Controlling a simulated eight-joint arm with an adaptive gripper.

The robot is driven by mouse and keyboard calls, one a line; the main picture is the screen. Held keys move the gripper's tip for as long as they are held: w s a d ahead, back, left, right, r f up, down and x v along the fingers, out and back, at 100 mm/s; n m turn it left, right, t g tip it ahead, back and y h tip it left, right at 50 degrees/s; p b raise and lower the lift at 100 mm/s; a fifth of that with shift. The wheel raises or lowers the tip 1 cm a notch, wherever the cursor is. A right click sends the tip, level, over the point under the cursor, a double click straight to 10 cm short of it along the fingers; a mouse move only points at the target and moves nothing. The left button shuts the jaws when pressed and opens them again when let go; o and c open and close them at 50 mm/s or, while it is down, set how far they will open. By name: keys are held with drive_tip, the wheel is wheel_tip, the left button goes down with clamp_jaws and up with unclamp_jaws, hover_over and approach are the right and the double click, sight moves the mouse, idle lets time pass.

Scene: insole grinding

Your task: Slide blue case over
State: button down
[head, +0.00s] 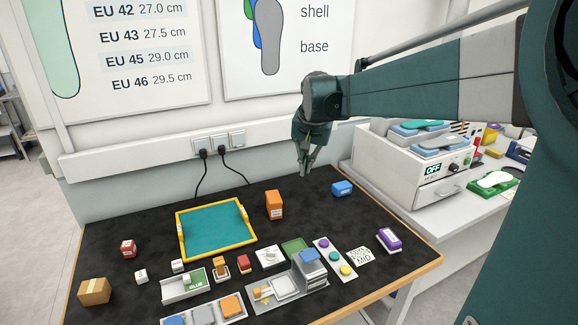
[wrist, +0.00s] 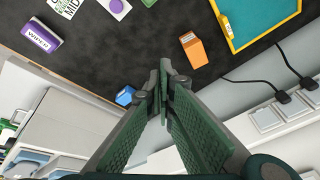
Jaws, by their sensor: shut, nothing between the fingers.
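The blue case (head: 342,188) is a small blue box on the black table near its back right edge. It also shows in the wrist view (wrist: 125,96), just left of my fingertips and partly covered by the left finger. My gripper (head: 304,173) hangs above the back of the table, to the left of the blue case and apart from it. In the wrist view my fingers (wrist: 165,68) meet at the tips, shut and empty.
An orange box (head: 274,204) stands left of the blue case. A yellow-rimmed teal tray (head: 181,248) lies further left. A purple box (head: 389,240) sits at the right. A white machine (head: 400,175) stands beyond the table's right edge. Bare black mat surrounds the blue case.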

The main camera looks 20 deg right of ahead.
drive_tip(key=w+d+f+m+g+p, duration=0.1)
drive_tip(key=w+d+f+m+p, duration=0.1)
drive_tip(key=w+d, duration=0.65)
drive_tip(key=w+d+f+m+g+p, duration=0.1)
drive_tip(key=w+d+f+m+p, duration=0.3)
drive_tip(key=d, duration=0.7)
drive_tip(key=w+d+f+m+p, duration=0.1)
drive_tip(key=d+f, duration=0.3)
drive_tip(key=d, duration=0.3)
drive_tip(key=w+d+f+m+g, duration=0.1)
drive_tip(key=w+d+f, duration=0.1)
drive_tip(key=d+f, duration=0.2)
drive_tip(key=w+d+f+m+y+p, duration=0.1)
drive_tip(key=d+f, duration=0.3)
drive_tip(key=d, duration=0.7)
drive_tip(key=shift+w+f+m+g+p, duration=0.25)
drive_tip(key=shift+f+m+g+p, duration=0.05)
drive_tip(key=shift+f+p, duration=0.1)
drive_tip(key=shift+f, duration=0.15)
